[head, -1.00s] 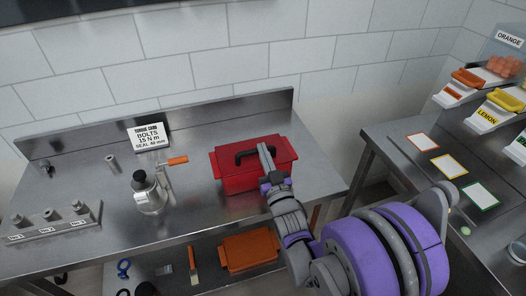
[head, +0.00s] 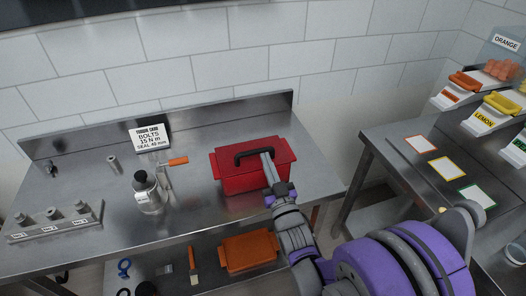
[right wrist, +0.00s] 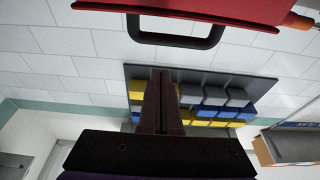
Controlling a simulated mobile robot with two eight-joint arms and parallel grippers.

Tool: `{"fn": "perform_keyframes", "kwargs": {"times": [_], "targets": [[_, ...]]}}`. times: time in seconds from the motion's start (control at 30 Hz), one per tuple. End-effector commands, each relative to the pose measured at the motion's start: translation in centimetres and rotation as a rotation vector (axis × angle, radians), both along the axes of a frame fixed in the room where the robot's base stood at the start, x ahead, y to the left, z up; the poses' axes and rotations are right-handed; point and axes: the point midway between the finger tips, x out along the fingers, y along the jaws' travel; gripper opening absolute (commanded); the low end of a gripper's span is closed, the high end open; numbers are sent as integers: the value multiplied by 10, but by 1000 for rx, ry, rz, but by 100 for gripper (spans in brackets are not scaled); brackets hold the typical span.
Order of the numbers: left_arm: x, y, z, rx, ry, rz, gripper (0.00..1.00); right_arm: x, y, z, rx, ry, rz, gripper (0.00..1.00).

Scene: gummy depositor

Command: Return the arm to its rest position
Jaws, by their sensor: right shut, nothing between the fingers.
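My right arm reaches in from the lower right in the head view, and its gripper (head: 267,165) is shut and empty. The fingertips show in front of the red box (head: 228,183) with its black handle (head: 252,153), which stands on the steel bench. In the right wrist view the shut fingers (right wrist: 163,85) point up toward the black handle (right wrist: 175,42) and the red box (right wrist: 230,8), with a visible gap between them. My left gripper is not in view.
The steel bench (head: 110,215) holds a metal pot with an orange-handled crank (head: 150,193), a numbered block (head: 55,225) and a torque card (head: 148,137). An orange bin (head: 250,250) is on the shelf below. A second table (head: 400,165) with bordered cards stands at right.

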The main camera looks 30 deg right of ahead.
Motion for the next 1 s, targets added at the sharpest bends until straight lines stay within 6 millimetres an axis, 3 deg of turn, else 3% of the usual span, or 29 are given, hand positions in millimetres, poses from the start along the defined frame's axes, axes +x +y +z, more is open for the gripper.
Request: {"fn": "perform_keyframes", "kwargs": {"times": [0.23, 0.6, 0.73, 0.83, 1.0], "targets": [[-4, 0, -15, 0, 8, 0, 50, -30, 8, -17, 0, -1, 0, 0], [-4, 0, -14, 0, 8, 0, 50, -29, 13, -23, 15, 48, 7, 0], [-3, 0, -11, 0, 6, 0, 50, -21, 30, -44, 66, 236, 37, 0], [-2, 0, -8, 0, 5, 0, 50, -24, 53, -69, 115, 463, 74, 0], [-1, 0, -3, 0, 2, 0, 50, -68, 97, -108, 173, 870, 145, 0]]}}
